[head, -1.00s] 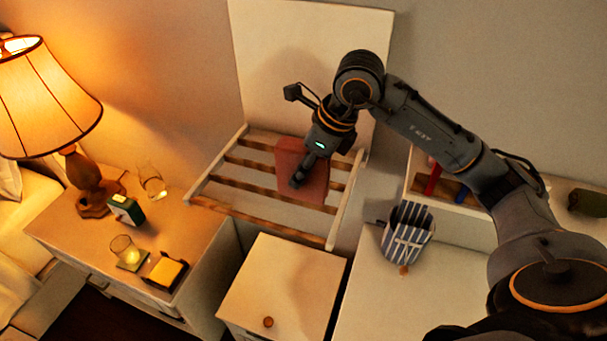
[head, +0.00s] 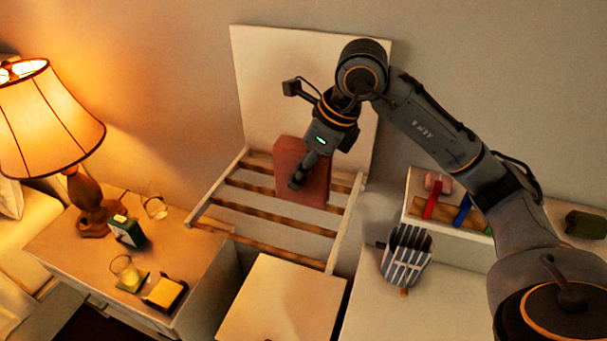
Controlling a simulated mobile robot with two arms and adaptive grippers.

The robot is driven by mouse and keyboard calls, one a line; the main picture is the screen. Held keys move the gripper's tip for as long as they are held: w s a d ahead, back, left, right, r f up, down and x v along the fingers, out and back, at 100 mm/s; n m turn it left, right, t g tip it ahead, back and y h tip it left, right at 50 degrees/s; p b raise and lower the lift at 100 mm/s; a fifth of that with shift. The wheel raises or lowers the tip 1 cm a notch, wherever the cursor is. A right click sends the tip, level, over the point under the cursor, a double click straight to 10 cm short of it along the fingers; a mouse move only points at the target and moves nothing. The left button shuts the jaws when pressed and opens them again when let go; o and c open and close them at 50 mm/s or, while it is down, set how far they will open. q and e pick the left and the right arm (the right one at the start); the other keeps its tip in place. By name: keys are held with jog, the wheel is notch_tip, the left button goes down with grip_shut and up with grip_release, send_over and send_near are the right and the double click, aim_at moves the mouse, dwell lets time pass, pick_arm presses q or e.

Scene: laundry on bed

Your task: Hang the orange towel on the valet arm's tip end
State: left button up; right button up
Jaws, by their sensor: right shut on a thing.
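A reddish-orange towel (head: 304,170) hangs at the slatted wooden rack, which is joined to a white back panel. My right gripper (head: 297,184) is shut on the towel, its fingers pointing down against the cloth. The towel's lower edge lies over the slats in the picture; whether it touches them I cannot tell. The rack (head: 258,214) has several wooden bars between white side rails. I cannot make out which part is the valet arm's tip. My left gripper is not in view.
A lit lamp (head: 50,125), a green clock (head: 127,230), glasses and a yellow item (head: 165,292) stand on the left nightstand (head: 75,243). A striped container (head: 405,255) stands right of the rack. A shelf with coloured items (head: 462,210) is behind it.

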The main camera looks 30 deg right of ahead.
notch_tip(320, 180, up, 13)
jog(key=shift+r, duration=0.2)
dwell(0.6)
